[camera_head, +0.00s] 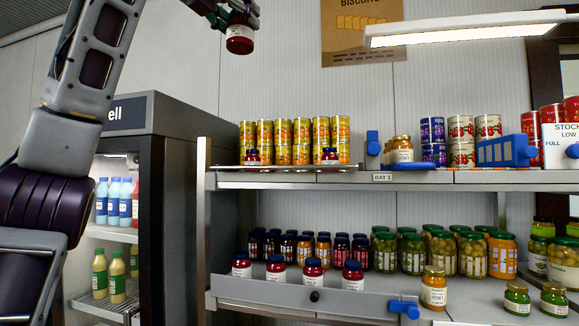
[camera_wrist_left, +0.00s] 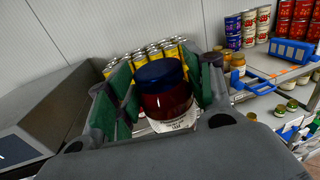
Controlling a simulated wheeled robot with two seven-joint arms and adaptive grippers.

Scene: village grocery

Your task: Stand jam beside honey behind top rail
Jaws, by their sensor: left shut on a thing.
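My left gripper (camera_head: 228,14) is high at the top edge of the head view, shut on a red jam jar (camera_head: 240,40) with a dark lid. The jar hangs in the air, well above the top shelf. In the left wrist view the jam jar (camera_wrist_left: 168,100) sits between the green-padded fingers (camera_wrist_left: 165,85), its blue lid toward the camera. The honey jar (camera_head: 402,152) stands on the top shelf, right of the yellow tins. The top rail (camera_head: 290,168) runs along the shelf's front edge, left of the honey. My right gripper is not in view.
Yellow tins (camera_head: 295,135) line the top shelf, with jam jars (camera_head: 252,157) and (camera_head: 330,156) in front. Jars fill the lower shelf (camera_head: 455,308). A lamp (camera_head: 465,30) hangs upper right.

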